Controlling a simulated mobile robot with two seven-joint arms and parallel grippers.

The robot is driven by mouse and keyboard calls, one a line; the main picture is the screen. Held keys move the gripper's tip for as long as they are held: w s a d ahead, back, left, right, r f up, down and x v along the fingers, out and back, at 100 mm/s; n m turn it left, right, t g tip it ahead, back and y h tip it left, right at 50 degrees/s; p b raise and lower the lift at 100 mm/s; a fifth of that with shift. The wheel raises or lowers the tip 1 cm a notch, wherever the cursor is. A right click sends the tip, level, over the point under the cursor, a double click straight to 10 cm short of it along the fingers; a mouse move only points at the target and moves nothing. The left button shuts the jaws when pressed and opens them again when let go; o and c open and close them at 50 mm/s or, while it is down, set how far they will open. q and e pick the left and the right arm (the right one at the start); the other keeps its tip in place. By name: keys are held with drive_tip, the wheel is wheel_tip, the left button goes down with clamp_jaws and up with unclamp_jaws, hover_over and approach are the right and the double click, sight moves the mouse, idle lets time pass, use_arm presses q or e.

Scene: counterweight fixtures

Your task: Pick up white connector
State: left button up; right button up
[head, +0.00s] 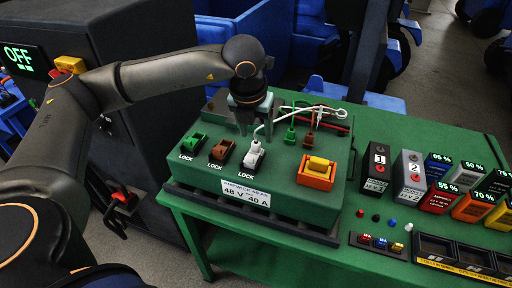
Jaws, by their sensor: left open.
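The white connector (253,156) sits at the right of a row of three LOCK sockets on the green charger box (325,212). A white cable (285,116) rises from it and runs back to the right. My left gripper (254,130) points down just above and behind the white connector, open, its fingers apart. The cable passes close to the fingers; I cannot tell whether they touch it. My right gripper is not in view.
A green lever (194,142) and a brown one (221,149) stand left of the connector. An orange block with a yellow top (317,170) is to the right. Green (290,135) and brown (309,138) plugs stand behind. Modules (410,170) and small trays (435,246) fill the table's right side.

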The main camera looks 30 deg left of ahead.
sight(255, 143)
use_arm(q)
drive_tip(key=x, duration=0.3)
drive_tip(key=p+x, duration=0.1)
drive_tip(key=x, duration=0.1)
drive_tip(key=shift+a, duration=0.4)
drive_tip(key=shift+w+f, duration=0.1)
drive_tip(key=shift+f, duration=0.25)
drive_tip(key=c, duration=0.9)
drive_tip(key=shift+r, duration=0.1)
